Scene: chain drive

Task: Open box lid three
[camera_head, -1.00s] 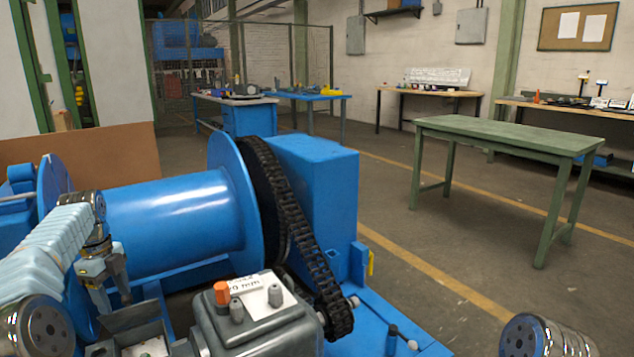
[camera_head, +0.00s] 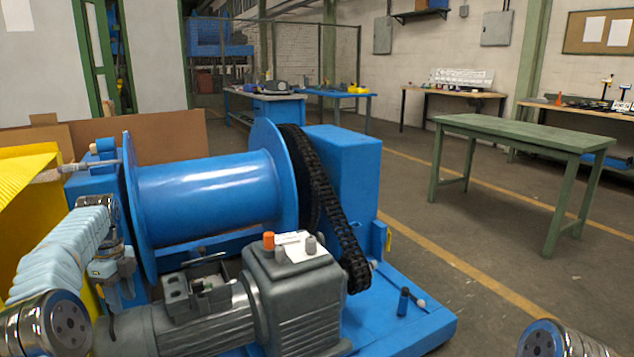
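A small grey box (camera_head: 187,304) sits on top of the grey motor (camera_head: 215,325), low in the centre left. It looks open at the top, with small parts showing in or on it; a separate lid cannot be made out for certain. My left gripper (camera_head: 121,296) hangs pointing down, left of the box and apart from it, in front of the blue drum's left flange. Nothing shows between its fingers, but their gap is too small to judge. My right gripper is out of view; only part of my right arm shows at the bottom right.
The blue winch drum (camera_head: 205,200), black chain (camera_head: 328,205) and grey gearbox (camera_head: 295,295) with an orange cap stand around the box. A yellow ribbed thing (camera_head: 25,200) is at left. A green table (camera_head: 520,133) stands at right, with clear floor before it.

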